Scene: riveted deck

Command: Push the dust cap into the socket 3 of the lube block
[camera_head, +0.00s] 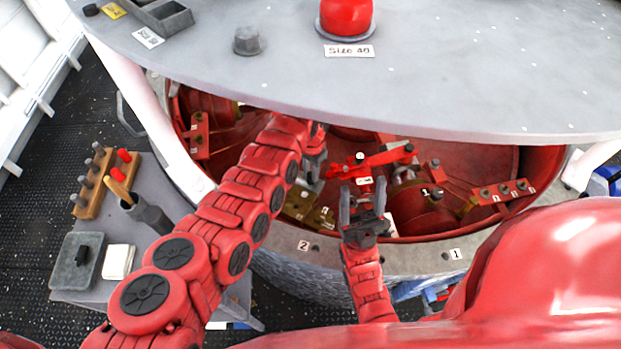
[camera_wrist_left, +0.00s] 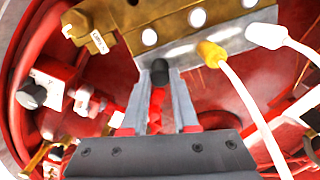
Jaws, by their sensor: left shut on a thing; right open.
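In the left wrist view my left gripper (camera_wrist_left: 160,85) is shut on a small dark cylindrical dust cap (camera_wrist_left: 160,72). The cap's top is at the lower edge of the lube block (camera_wrist_left: 178,48), a bar with a brass-coloured side and a silver face. Whether it touches or has entered a socket I cannot tell. The block carries several white round marks; their numbers are not readable and socket 3 cannot be made out. In the head view my left gripper (camera_head: 314,168) is partly hidden below the grey tabletop. My right gripper (camera_head: 363,198) is open and empty, pointing into the red drum.
A yellow plug (camera_wrist_left: 210,53) and a white plug (camera_wrist_left: 266,36) with cables sit right of the cap. The grey tabletop (camera_head: 450,85) overhangs the red drum (camera_head: 545,165). A red valve lever (camera_head: 385,158) lies beyond my right gripper. A side table (camera_head: 165,185) stands left.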

